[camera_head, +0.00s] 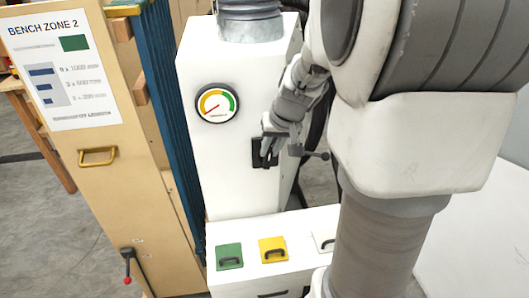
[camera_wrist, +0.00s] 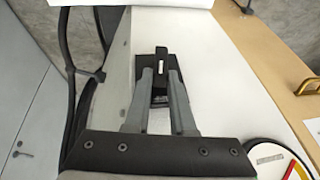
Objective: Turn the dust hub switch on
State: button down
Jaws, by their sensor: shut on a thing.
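The dust hub is a tall white cabinet (camera_head: 240,185) with a round gauge (camera_head: 217,103) on its front. Its switch is a black plate (camera_head: 257,152) to the right of and below the gauge. My fingers hide part of the switch in the head view.
A low white box (camera_head: 300,227) with green (camera_head: 229,256) and yellow (camera_head: 273,249) handled panels stands below. A wooden panel (camera_head: 110,170) with a sign and a red-tipped lever (camera_head: 127,280) is at left. Black hoses (camera_wrist: 70,60) run beside the cabinet.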

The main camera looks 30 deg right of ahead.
jog(key=d+t+y+b, duration=0.1)
jog(key=y+b, duration=0.2)
jog(key=b, duration=0.2)
jog(key=d+f+m+t+y+b, duration=0.1)
jog(key=y+b, duration=0.2)
jog(key=b, duration=0.2)
jog(key=f+m+t+y+b, duration=0.1)
jog(key=y+b, duration=0.1)
jog(key=b, duration=0.3)
jog(key=shift+s+d+y, duration=0.4)
jog(key=c, duration=0.8)
grip_release()
jog(key=shift+o, duration=0.2)
jog(key=shift+d+t, duration=0.1)
jog(key=shift+t, duration=0.2)
jog(key=p+v, duration=0.1)
jog(key=v, duration=1.6)
jog(key=shift+d, duration=0.2)
jog(key=shift+s+f, duration=0.1)
